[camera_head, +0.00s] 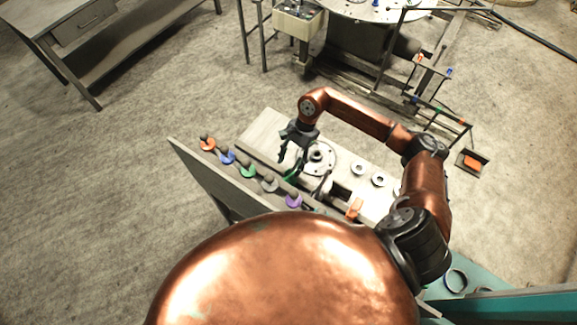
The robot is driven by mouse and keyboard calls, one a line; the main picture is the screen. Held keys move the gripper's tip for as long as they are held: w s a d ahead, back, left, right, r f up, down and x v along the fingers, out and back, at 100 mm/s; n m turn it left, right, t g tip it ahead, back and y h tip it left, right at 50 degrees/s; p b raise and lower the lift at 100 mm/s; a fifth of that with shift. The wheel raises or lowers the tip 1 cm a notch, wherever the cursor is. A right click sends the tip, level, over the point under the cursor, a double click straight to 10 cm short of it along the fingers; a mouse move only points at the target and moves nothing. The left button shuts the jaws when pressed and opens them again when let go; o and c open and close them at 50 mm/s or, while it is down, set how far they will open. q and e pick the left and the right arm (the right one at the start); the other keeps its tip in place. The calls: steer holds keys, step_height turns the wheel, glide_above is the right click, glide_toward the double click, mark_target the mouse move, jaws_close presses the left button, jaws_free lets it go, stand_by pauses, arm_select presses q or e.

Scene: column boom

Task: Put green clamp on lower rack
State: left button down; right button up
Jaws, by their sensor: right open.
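My right gripper (291,156) is open above the pale bench, its fingers pointing down. Just below its fingertips is a small dark green piece (291,175), perhaps the green clamp; I cannot tell if the fingers touch it. A green disc with a dark knob (248,171) sits in a row on the slanted panel, left of the gripper. A dark frame rack (437,112) with small coloured marks stands at the right, beyond my right arm; I cannot tell which part is the lower rack. My left gripper is not in view.
The slanted panel (190,165) also bears orange, blue, grey and purple discs. The pale bench (262,130) carries a round flange (330,160), rings and an orange piece (354,208). A grey table (70,25) stands far left. Open floor lies between.

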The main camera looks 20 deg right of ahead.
steer(key=v, duration=1)
steer(key=shift+r, duration=0.3)
steer(key=shift+d, duration=0.1)
steer(key=x, duration=1.2)
steer(key=shift+w, duration=0.15)
